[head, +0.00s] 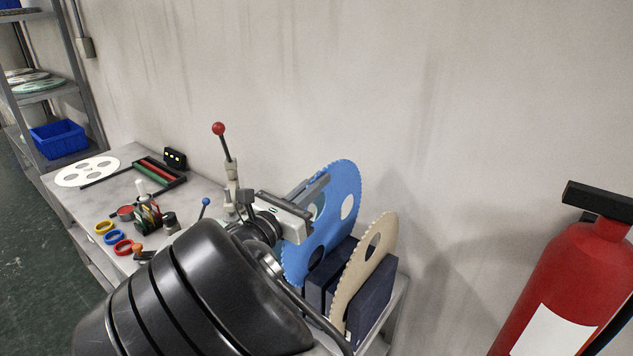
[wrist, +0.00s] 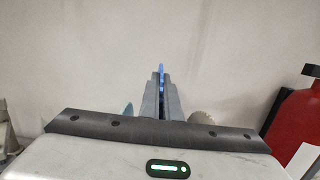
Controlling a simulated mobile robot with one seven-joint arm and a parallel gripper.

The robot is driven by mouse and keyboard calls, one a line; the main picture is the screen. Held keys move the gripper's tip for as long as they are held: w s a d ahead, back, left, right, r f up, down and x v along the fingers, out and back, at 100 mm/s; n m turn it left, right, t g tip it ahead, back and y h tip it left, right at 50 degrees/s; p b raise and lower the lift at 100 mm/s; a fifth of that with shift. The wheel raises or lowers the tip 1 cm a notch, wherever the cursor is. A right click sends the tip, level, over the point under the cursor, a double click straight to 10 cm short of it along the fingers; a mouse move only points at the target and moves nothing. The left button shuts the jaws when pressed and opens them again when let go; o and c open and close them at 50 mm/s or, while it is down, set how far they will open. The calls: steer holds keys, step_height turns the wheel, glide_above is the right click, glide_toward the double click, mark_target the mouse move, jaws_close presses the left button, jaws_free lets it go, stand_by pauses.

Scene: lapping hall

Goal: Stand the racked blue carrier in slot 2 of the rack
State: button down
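The blue carrier (head: 345,186), a large toothed disc with holes, stands upright at the dark blue rack (head: 375,300) in the head view. Its edge shows as a thin blue strip (wrist: 162,71) between the fingers in the wrist view. My gripper (head: 321,184) is shut on its upper part; the fingers (wrist: 161,88) lie on both sides of it. The rack partly hides its lower edge, so I cannot tell whether it rests in a slot or which one. A tan carrier (head: 365,262) stands in the rack to the right. A teal disc (wrist: 128,110) shows left of the fingers.
A red fire extinguisher (head: 567,275) stands at the right. A red-knobbed lever (head: 219,129) rises behind my gripper. The bench (head: 200,190) holds a white carrier (head: 87,171), coloured rings (head: 114,237) and bottles. The wall is close behind the rack.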

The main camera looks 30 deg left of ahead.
mark_target(317, 220)
steer(key=shift+f+b, duration=2.45)
steer(key=shift+f, duration=2.2)
steer(key=c, duration=1.9)
jaws_free()
steer(key=shift+f, duration=0.1)
steer(key=s, duration=0.5)
steer(key=s+a+f, duration=0.1)
steer(key=s, duration=0.5)
steer(key=s+f, duration=0.1)
steer(key=s, duration=0.5)
steer(key=shift+s+a, duration=0.1)
steer(key=shift+a, duration=0.1)
